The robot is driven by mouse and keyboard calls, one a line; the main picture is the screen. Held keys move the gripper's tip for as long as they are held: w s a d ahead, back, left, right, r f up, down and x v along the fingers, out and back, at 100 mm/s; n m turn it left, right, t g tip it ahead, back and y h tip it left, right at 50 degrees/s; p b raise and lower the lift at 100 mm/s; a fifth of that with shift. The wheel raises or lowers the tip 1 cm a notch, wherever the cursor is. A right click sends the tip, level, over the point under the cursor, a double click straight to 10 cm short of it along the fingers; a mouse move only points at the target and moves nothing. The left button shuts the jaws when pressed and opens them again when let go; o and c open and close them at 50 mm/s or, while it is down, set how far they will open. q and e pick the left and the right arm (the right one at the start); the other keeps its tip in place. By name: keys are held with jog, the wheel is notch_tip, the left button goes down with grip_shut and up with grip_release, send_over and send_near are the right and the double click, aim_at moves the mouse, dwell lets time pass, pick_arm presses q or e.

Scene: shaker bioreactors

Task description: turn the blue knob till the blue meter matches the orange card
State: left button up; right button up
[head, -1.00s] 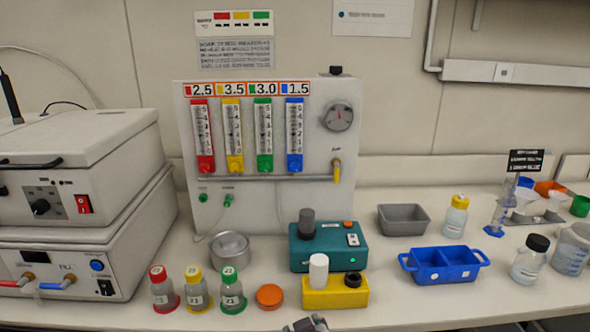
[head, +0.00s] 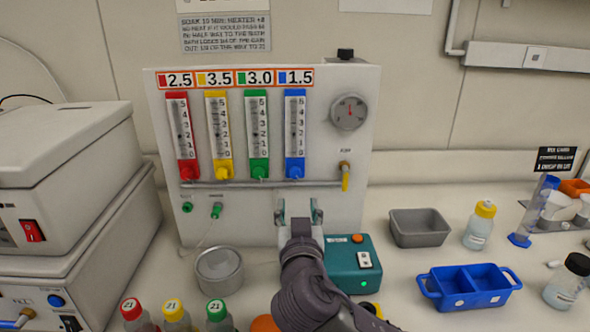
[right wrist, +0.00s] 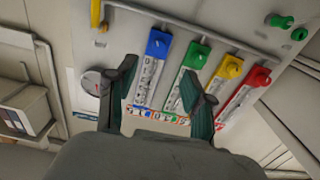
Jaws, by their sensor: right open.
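The blue meter (head: 295,130) is the rightmost of the row of upright meters on the white panel, with its blue knob (head: 294,169) at its bottom. The orange-framed card (head: 236,78) above the meters reads 1.5 in the blue column. The float's level in the blue meter is too small to read surely. My right gripper (head: 299,212) is open and empty, below the blue knob and apart from it. In the right wrist view the blue knob (right wrist: 158,43) shows beyond and between the open fingers (right wrist: 160,92). My left gripper is not in view.
Red, yellow and green meters with like knobs stand left of the blue one; the green knob (head: 260,172) is closest. A yellow-handled valve (head: 345,175) is to the right. A teal device (head: 350,262) stands beside my right arm. A metal rail (head: 240,184) runs under the knobs.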

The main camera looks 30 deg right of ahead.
jog(key=p, duration=0.2)
send_near(296, 175)
jog(key=x, duration=0.2)
jog(key=p+x, duration=0.1)
jog(key=x, duration=0.5)
jog(key=shift+w+p, duration=0.2)
jog(key=shift+p, duration=0.1)
jog(key=shift+w+d, duration=0.25)
jog(key=shift+w, duration=0.1)
jog(key=shift+w+d, duration=0.1)
jog(key=shift+w, duration=0.05)
jog(key=shift+w+d+f, duration=0.1)
jog(key=shift+c, duration=0.5)
grip_shut()
jog(key=shift+f+n+b, duration=0.15)
jog(key=shift+n+b, duration=0.45)
jog(key=shift+n, duration=0.7)
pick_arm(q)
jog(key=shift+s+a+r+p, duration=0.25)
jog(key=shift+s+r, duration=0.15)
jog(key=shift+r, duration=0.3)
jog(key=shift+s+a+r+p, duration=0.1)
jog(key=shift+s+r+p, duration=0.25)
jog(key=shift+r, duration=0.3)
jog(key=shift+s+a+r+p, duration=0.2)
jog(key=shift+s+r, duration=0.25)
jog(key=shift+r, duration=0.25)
pick_arm(e)
jog(key=shift+n, duration=2.2)
